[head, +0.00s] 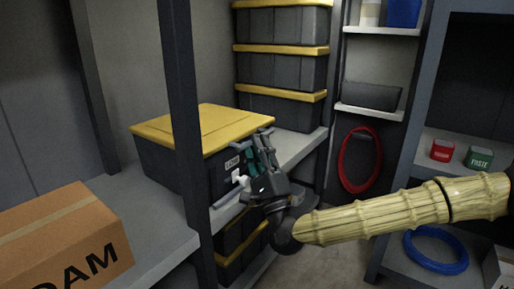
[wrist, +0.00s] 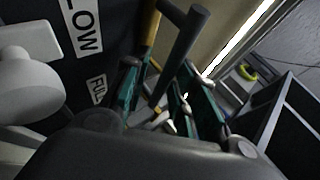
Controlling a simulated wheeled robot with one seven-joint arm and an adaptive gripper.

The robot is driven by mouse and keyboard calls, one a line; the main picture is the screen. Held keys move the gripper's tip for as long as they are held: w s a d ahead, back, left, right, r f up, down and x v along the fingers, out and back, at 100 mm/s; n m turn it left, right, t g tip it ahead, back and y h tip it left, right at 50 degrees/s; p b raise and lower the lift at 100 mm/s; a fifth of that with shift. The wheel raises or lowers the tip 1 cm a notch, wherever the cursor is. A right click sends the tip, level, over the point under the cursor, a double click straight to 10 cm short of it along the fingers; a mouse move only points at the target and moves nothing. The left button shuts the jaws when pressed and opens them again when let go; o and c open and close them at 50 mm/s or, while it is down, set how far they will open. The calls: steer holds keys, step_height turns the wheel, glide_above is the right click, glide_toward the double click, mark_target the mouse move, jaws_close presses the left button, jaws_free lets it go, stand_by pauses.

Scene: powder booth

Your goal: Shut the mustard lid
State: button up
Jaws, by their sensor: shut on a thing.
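The mustard lid (head: 200,126) lies almost level over a dark bin (head: 165,163) on the left shelf; I cannot tell whether its edge is fully seated. A dark grey bar (head: 246,135) runs along its front edge, and this bar shows large in the wrist view (wrist: 184,45). My gripper (head: 262,148) is at the bin's front right. Its teal fingers (wrist: 160,82) stand on either side of the bar, shut on it. A strip of the lid's yellow edge (wrist: 151,28) shows beside the bar. My fingers hide part of the bin's front.
A white fitting (head: 239,177) sticks out of the bin's front, close left of my gripper. A grey post (head: 183,110) stands before the bin. A cardboard box (head: 62,240) is at lower left. Stacked yellow-lidded bins (head: 283,58) stand behind. The aisle floor (head: 318,262) has some free room.

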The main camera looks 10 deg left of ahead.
steer(key=v, duration=1.1)
steer(key=shift+s+f, duration=0.2)
steer(key=shift+f, duration=0.05)
steer(key=shift+d, duration=0.15)
steer(key=s+f+n+g+h+p, duration=0.1)
steer(key=s+f+n+g+p, duration=0.25)
steer(key=f, duration=0.45)
steer(key=s+a+f+n+g+h+p, duration=0.1)
steer(key=s+f+n+g+h+p, duration=0.15)
steer(key=f+g, duration=0.45)
steer(key=s+f+n+g+p, duration=0.2)
steer(key=s+f+n+p, duration=0.15)
steer(key=f, duration=0.65)
steer(key=s+d+f+n+g+h+p, duration=0.2)
steer(key=s+d+f+g+h+p, duration=0.15)
steer(key=s+d+f, duration=0.4)
steer(key=s+d+f+n+g+h+p, duration=0.2)
steer(key=s+d+f+g+h+p, duration=0.15)
steer(key=s+d, duration=0.65)
steer(key=s+d+r+n+g+h+p, duration=0.15)
steer(key=s+d+h, duration=0.35)
steer(key=d, duration=0.9)
step_height(320, 180, up, 37)
steer(key=p, duration=3.8)
steer(key=shift+s+a+g+y, duration=0.35)
steer(key=shift+s+a+g, duration=0.05)
steer(key=shift+s, duration=0.05)
